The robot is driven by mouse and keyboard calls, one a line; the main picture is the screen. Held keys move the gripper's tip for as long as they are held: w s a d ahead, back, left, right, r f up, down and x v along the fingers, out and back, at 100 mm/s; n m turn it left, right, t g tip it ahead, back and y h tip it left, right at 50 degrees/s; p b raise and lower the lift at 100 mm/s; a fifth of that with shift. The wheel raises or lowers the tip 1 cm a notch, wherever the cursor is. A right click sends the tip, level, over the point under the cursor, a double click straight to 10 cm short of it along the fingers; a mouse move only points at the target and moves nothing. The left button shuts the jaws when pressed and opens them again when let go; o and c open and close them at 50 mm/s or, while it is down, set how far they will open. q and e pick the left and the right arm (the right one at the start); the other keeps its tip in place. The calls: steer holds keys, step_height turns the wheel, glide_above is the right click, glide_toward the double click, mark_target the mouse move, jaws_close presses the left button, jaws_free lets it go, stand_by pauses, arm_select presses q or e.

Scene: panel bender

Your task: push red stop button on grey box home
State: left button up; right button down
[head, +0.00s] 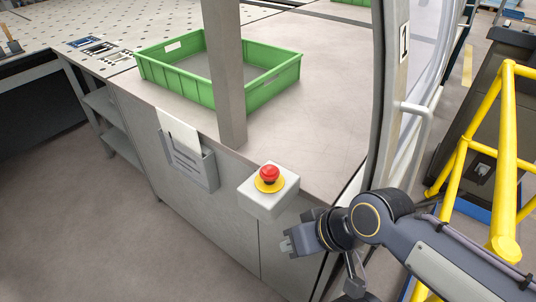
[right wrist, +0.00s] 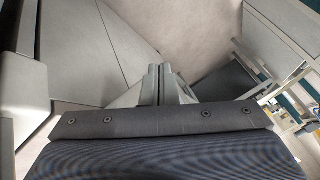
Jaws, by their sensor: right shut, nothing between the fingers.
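The red stop button (head: 268,173) sits on a yellow ring on top of the light grey box (head: 262,201), which is fixed to the front of the cabinet. The button stands clear of its ring, and nothing touches it. My right gripper (head: 287,246) is below and a little right of the box in the head view, apart from it. In the right wrist view its two fingers (right wrist: 160,72) are together with nothing between them. The red button does not show in the right wrist view. My left gripper is not in view.
A green crate (head: 165,72) stands on the worktop behind a grey post (head: 226,90). A document holder (head: 190,162) hangs on the cabinet left of the box. A yellow railing (head: 505,160) and a door handle (head: 420,115) are at the right. The floor at left is clear.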

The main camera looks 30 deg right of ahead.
steer(key=w+d+r+n+g+h+p, duration=0.2)
steer(key=w+d+r+n+g, duration=0.1)
steer(key=w+r+n, duration=0.8)
step_height(320, 180, up, 10)
steer(key=f+n+g+h+p, duration=0.1)
steer(key=n+g+h+p, duration=0.15)
steer(key=n, duration=1.05)
glide_above(270, 168)
steer(key=b, duration=0.1)
steer(key=shift+r+y, duration=0.25)
steer(key=shift+y, duration=0.1)
step_height(270, 168, down, 14)
steer(key=shift+b, duration=0.45)
